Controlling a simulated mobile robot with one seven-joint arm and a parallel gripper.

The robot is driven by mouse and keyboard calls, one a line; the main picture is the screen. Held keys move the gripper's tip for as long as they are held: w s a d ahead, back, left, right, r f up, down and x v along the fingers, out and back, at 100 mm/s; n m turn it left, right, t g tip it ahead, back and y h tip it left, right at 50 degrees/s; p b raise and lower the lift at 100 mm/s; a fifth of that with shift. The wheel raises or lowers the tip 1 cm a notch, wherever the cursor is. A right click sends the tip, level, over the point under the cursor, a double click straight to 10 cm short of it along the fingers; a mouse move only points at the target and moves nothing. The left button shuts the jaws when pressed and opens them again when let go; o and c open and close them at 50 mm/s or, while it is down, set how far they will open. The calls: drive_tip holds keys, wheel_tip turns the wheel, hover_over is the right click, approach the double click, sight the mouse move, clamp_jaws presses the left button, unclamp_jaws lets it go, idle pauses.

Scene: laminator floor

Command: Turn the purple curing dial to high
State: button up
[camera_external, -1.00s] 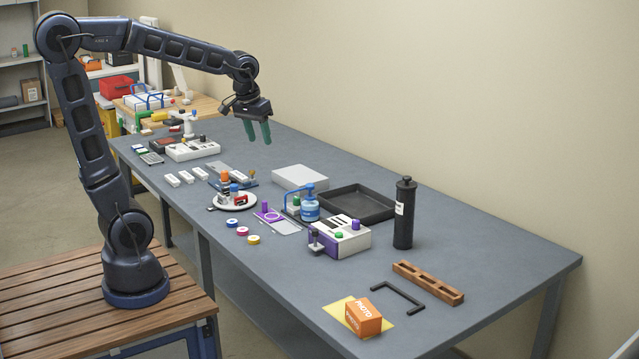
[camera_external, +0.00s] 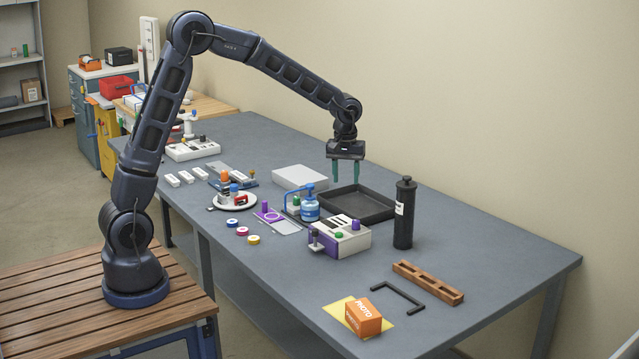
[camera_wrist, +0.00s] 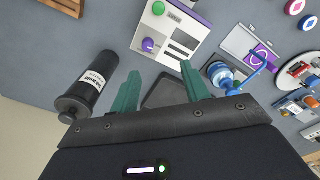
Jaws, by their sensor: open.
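The purple dial (camera_external: 355,224) sits on top of a white box with a purple side (camera_external: 344,238), near the middle of the table. In the wrist view the dial (camera_wrist: 148,45) shows as a purple knob with a light mark, near a green button (camera_wrist: 158,9) on the same box. My gripper (camera_external: 346,177) points down with its two green fingers apart and empty, above the black tray and behind the box. In the wrist view my gripper (camera_wrist: 160,76) has the dial beyond its fingertips, not between them. The dial's scale is too small to read.
A tall black bottle (camera_external: 404,220) stands right of the box. A blue bottle (camera_external: 310,205) with a blue tube stands left of it. A black tray (camera_external: 380,217) lies behind. A wooden rack (camera_external: 428,282) and an orange box (camera_external: 363,318) lie toward the front right.

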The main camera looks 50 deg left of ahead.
approach(356, 221)
drive_tip(key=shift+n, duration=0.4)
wheel_tip(356, 221, down, 9)
drive_tip(key=shift+w+a+f, duration=0.1)
drive_tip(key=shift+w+a, duration=0.05)
drive_tip(key=c, duration=1)
